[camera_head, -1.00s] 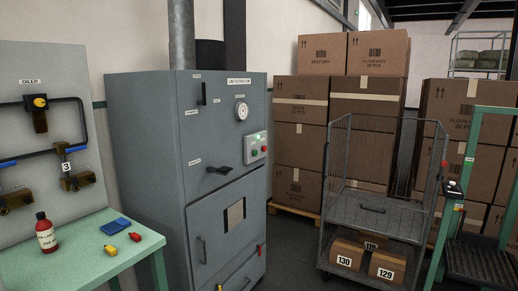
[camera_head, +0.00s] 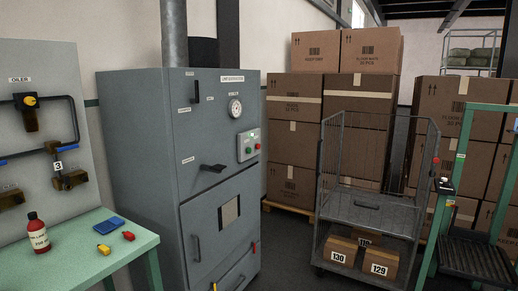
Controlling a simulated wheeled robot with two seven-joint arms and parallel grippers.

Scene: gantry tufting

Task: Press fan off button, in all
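A tall grey extraction cabinet (camera_head: 148,160) stands left of centre. On its front is a small light control box (camera_head: 248,145) with a green light at the top, a green button and a red button (camera_head: 257,146). Which button is labelled fan off is too small to read. A round gauge (camera_head: 235,108) sits above the box, and a black lever handle (camera_head: 213,168) is lower on the left. Neither of my grippers is in the head view.
A green table (camera_head: 90,255) with a red bottle (camera_head: 38,232) and small coloured items stands at the left. A wire cage trolley (camera_head: 368,213) with boxes is right of the cabinet. Stacked cartons (camera_head: 295,145) stand behind. Some dark floor (camera_head: 285,245) between cabinet and trolley is clear.

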